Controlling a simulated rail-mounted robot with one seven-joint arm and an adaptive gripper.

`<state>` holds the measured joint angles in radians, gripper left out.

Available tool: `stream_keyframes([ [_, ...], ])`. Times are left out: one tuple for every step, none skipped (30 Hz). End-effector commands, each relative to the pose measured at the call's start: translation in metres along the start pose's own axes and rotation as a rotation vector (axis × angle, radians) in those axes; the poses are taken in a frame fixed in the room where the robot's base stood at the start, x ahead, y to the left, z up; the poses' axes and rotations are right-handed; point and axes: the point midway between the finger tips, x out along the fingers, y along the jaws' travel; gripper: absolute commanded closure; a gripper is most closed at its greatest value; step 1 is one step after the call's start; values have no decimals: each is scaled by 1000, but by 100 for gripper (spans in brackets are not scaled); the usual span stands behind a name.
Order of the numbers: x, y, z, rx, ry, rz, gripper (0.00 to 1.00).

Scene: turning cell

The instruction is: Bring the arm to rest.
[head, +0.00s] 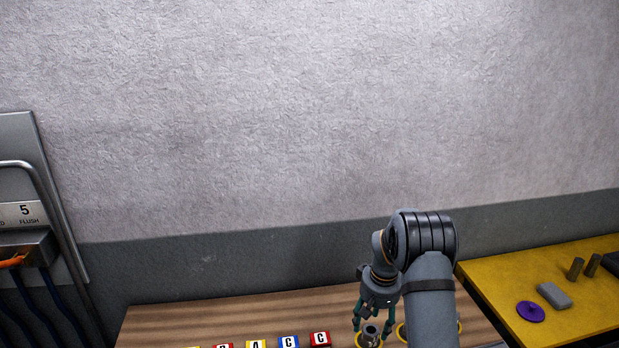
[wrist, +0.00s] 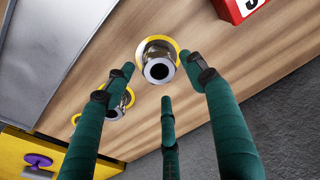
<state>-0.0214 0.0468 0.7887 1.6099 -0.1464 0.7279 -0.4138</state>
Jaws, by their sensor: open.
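My gripper (head: 368,318) hangs from my arm over the wooden table (head: 240,310), with its fingers pointing down. In the wrist view its green fingers (wrist: 163,75) are spread, with nothing held between them. A shiny metal hollow cylinder (wrist: 160,69) stands in a yellow ring just beyond the fingertips; it also shows below my gripper in the head view (head: 371,332). Whether any finger touches it I cannot tell. A second metal cylinder (wrist: 115,110) in a yellow ring is beside it, partly behind a finger.
Lettered blocks (head: 289,342) in several colours line the table's front, left of my gripper. A yellow table (head: 500,300) at right holds a purple disc (head: 530,311), a grey block (head: 553,295) and two dark cylinders (head: 575,268). A panel marked "5 FLUSH" (head: 25,215) stands left.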

Motion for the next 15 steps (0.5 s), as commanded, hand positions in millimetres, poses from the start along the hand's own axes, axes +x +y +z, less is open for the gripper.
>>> stream_keyframes([
  [-2, 0, -1, -1, 2, 1, 45],
  [-4, 0, -1, -1, 2, 1, 45],
  [-6, 0, -1, -1, 1, 1, 45],
  [-7, 0, -1, -1, 1, 1, 45],
  [-8, 0, -1, -1, 0, 1, 45],
  [-8, 0, -1, -1, 0, 0, 45],
  [-9, 0, -1, -1, -1, 0, 45],
  [-9, 0, -1, -1, -1, 0, 45],
  [-9, 0, -1, -1, -1, 0, 45],
  [-9, 0, -1, -1, -1, 0, 45],
  [-9, 0, -1, -1, -1, 0, 45],
  [-9, 0, -1, 0, -1, 0, 45],
  [-9, 0, -1, 0, -1, 0, 45],
  [-9, 0, -1, 0, -1, 0, 45],
  [-8, 0, -1, 0, -1, 0, 45],
])
